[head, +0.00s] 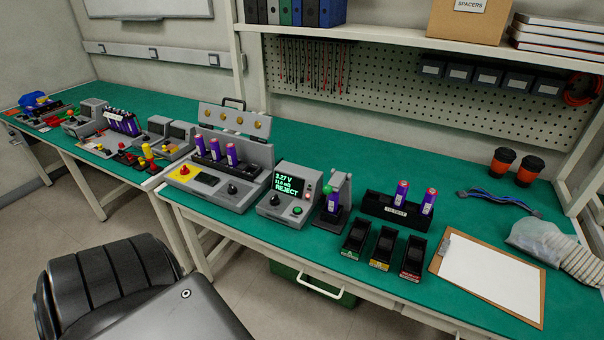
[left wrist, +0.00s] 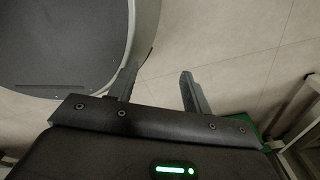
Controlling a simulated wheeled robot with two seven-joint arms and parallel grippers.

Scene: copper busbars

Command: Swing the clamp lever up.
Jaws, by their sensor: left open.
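I cannot tell for sure which part is the clamp lever. In the head view, a small upright grey fixture (head: 340,187) on the near bench holds a purple cell (head: 333,203) and has a green knob at its side. On the far left bench, small red and yellow handled parts (head: 147,153) stand close together, too small to make out. My left gripper (left wrist: 160,70) shows only in the left wrist view. Its two fingers are apart and empty, over bare floor and away from the benches. My right gripper is in neither view.
A meter (head: 286,195) reading "3.27 V REJECT" stands left of the fixture. Further left is a grey unit (head: 232,192) with its lid raised and purple cells in it. Black trays (head: 382,248), a cell rack (head: 396,213) and a clipboard (head: 492,285) lie to the right.

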